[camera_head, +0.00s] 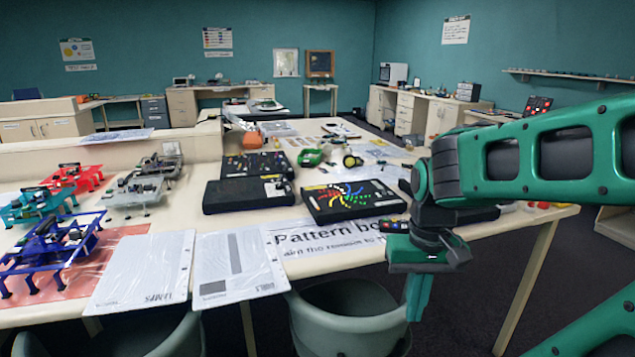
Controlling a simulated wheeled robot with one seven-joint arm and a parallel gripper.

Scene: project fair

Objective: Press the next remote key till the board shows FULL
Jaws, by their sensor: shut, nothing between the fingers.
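A black board (316,207) lies on the table in front of me. A swirl of lit red, yellow, green and blue dots covers part of its face; I cannot read the word FULL on it. My green gripper (416,308) is shut and empty, fingers pointing down. In this view its fingertips show past the table's front edge, apart from the remote.
A printed "Pattern board" sheet (318,240) lies before the board, with white sheets (238,264) to its left. More dark boards (247,194) stand behind. Small coloured models (50,247) fill the left. Green chairs (350,318) stand below the table's front edge.

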